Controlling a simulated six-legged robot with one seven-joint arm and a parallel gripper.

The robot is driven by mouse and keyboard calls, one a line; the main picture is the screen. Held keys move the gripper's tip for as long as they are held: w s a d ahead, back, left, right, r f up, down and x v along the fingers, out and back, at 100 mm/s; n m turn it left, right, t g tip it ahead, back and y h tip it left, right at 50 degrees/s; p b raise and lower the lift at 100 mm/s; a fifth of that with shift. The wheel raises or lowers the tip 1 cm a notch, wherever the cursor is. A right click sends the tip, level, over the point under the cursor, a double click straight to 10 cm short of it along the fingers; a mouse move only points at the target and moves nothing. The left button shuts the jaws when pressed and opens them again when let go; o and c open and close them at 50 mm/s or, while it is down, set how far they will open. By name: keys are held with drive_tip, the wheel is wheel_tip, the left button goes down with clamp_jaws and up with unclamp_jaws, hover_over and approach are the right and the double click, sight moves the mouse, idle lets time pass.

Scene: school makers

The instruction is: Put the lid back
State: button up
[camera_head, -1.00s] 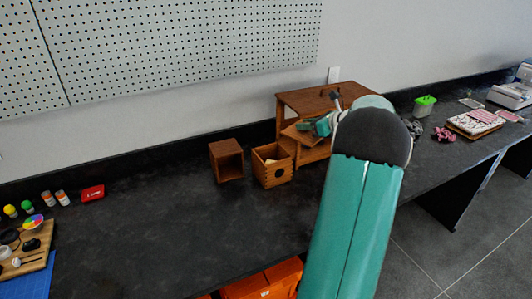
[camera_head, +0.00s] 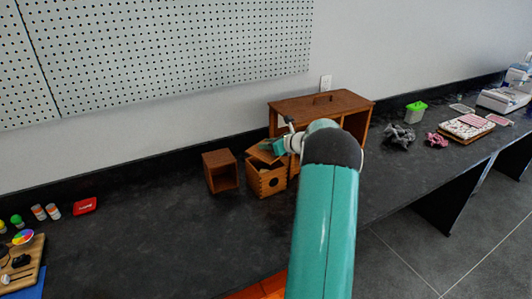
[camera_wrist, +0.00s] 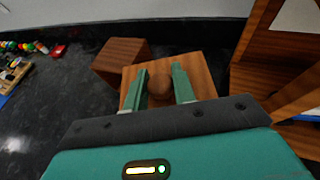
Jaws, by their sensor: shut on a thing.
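The lid (camera_head: 258,153) is a square wooden board, seen tilted above the open wooden box (camera_head: 268,184) in the head view. In the wrist view the lid (camera_wrist: 204,72) carries a round brown knob (camera_wrist: 160,83). My gripper (camera_wrist: 163,84) is shut on the knob, with one green finger on each side. In the head view my gripper (camera_head: 276,147) is at the lid's right side. The box has finger-jointed corners and a dark round spot on its front. Something pale shows inside it. Whether the lid touches the box rim I cannot tell.
A small open-fronted wooden cube (camera_head: 221,171) stands just left of the box.

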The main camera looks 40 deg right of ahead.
sight(268, 152)
drive_tip(key=f, duration=0.1)
drive_tip(key=w+f, duration=0.1)
drive_tip(key=f, duration=0.1)
drive_tip(key=shift+a+f, duration=0.1)
drive_tip(key=shift+f, duration=0.4)
drive_tip(key=shift+f, duration=0.35)
drive_tip(key=o, duration=1)
drive_tip(key=shift+r, duration=0.1)
